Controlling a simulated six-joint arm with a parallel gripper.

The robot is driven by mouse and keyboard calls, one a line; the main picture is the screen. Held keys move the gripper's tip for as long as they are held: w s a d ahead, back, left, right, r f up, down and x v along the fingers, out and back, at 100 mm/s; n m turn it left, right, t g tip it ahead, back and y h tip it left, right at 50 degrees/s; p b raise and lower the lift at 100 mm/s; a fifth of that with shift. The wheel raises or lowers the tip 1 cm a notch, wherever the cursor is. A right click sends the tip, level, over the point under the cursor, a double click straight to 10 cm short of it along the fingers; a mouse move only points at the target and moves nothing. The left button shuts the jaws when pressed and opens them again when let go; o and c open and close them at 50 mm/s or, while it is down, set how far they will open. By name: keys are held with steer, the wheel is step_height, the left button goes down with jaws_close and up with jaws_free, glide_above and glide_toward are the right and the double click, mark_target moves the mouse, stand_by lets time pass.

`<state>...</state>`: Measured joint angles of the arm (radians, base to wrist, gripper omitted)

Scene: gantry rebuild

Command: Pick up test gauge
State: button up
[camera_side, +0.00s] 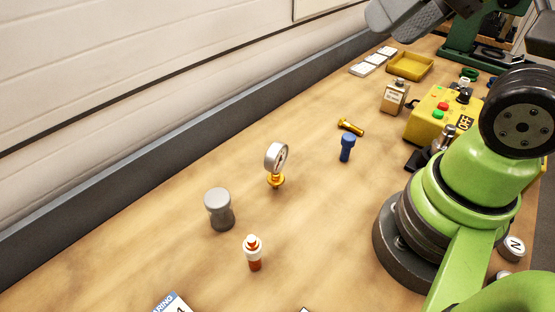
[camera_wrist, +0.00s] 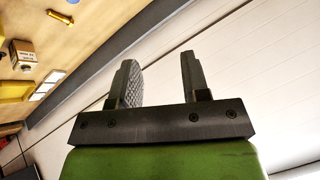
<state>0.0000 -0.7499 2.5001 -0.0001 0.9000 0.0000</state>
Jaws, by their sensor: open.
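The test gauge (camera_side: 276,157) stands upright on the wooden bench in the side view, near the middle. It has a round pale dial in a grey case above a brass fitting. My gripper (camera_wrist: 158,68) shows in the wrist view with its two dark fingers apart and nothing between them. White wall panels are behind the fingers. The gauge does not show in the wrist view, and the gripper is not close to it in the side view.
A grey cylinder (camera_side: 219,208) and a white-and-red bottle (camera_side: 253,252) stand in front of the gauge. A blue peg (camera_side: 347,147) and brass bolt (camera_side: 351,127) are behind it to the right. A yellow control box (camera_side: 437,115) is further right. Bare bench surrounds the gauge.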

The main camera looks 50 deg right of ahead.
steer(key=shift+o, duration=0.4)
steer(key=shift+o, duration=0.8)
steer(key=shift+w, duration=0.1)
